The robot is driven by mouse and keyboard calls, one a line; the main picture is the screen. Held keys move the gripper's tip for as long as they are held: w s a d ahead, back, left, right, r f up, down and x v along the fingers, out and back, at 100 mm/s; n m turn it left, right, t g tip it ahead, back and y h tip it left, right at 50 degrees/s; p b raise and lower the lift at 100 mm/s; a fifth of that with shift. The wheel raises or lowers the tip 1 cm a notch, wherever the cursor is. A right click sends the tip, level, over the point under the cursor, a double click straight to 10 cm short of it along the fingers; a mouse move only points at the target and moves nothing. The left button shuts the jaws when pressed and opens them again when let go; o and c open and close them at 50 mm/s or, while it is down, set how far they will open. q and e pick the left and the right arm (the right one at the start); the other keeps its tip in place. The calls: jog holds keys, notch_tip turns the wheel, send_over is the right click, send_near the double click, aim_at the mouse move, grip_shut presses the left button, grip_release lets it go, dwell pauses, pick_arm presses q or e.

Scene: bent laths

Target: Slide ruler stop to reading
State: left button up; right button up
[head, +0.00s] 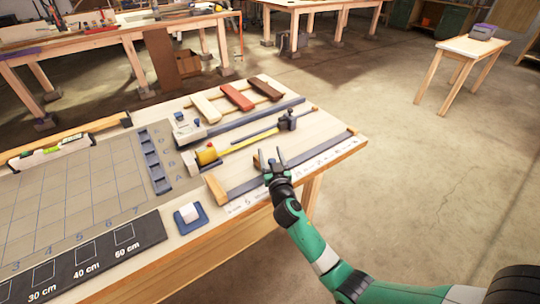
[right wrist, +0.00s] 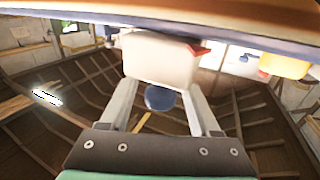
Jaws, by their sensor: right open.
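The ruler (head: 238,208) is a pale marked strip along the table's front right edge, with a dark rail (head: 243,188) behind it. My right gripper (head: 271,160) is over the middle of the rail, its fingers apart. In the right wrist view, the stop (right wrist: 158,60) is a cream block with a red pointer (right wrist: 200,50) and a round blue knob (right wrist: 159,98). The block lies between or just beyond the open fingers; I cannot tell whether they touch it. The gripper largely hides the stop in the head view, and the reading is too small to make out. My left gripper is out of view.
A yellow block on a long bar (head: 207,156) lies behind the rail, with several coloured laths (head: 237,97) farther back. A blue pad with a white piece (head: 190,216) sits left of the ruler. A gridded board (head: 80,195) fills the left.

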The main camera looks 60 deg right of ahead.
grip_shut()
dwell(0.3)
dwell(1.1)
